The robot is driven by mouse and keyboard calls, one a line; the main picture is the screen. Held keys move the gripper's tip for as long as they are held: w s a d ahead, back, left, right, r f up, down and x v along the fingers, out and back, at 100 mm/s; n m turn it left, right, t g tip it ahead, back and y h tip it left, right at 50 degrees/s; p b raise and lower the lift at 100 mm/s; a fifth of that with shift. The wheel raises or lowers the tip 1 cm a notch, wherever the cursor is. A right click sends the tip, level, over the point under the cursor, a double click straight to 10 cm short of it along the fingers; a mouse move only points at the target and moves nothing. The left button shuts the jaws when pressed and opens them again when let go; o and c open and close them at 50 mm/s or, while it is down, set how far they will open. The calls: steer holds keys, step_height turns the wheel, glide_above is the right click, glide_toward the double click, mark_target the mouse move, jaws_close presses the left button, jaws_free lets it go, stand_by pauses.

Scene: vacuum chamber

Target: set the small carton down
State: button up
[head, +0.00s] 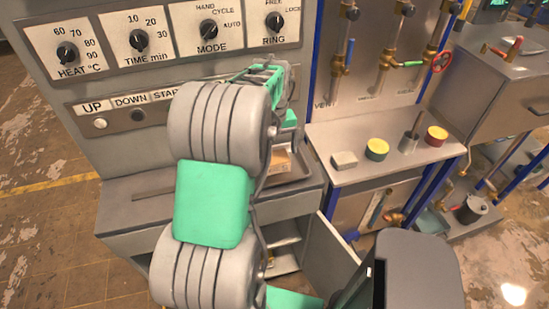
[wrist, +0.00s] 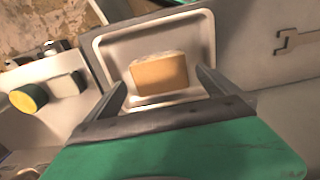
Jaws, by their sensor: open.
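The small carton (wrist: 160,74) is a tan box with a paler top edge. In the wrist view it sits within the outline of a pale shallow tray (wrist: 206,50). My gripper (wrist: 158,84) is open, with one dark finger on each side of the carton and gaps between them. In the head view a tan bit of the carton (head: 278,161) shows beside my arm, over the tray (head: 300,166). My arm hides most of the carton and my gripper there. I cannot tell exactly how the carton's underside meets the tray.
A control panel (head: 150,40) with knobs stands behind my arm. On the bench to the right are a pale block (head: 344,160), a yellow-topped green tin (head: 377,149), a metal cup (head: 408,143) and a yellow-topped red tin (head: 437,136). A cabinet door (head: 330,250) hangs open below.

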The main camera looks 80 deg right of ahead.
mark_target(275, 158)
step_height(275, 158, up, 8)
steer(key=w+a+r+n+t+h, duration=0.15)
steer(key=w+a+n, duration=0.45)
steer(key=w+a, duration=1.75)
steer(key=a+f+n+t, duration=0.1)
steer(key=a+n, duration=0.2)
steer(key=a, duration=0.9)
steer(key=w+a+f+n+t+y, duration=0.1)
steer(key=a+n, duration=0.2)
steer(key=a, duration=0.9)
steer(key=shift+f+b, duration=0.4)
steer(key=shift+w+t+y, duration=0.1)
steer(key=shift+t+y, duration=0.15)
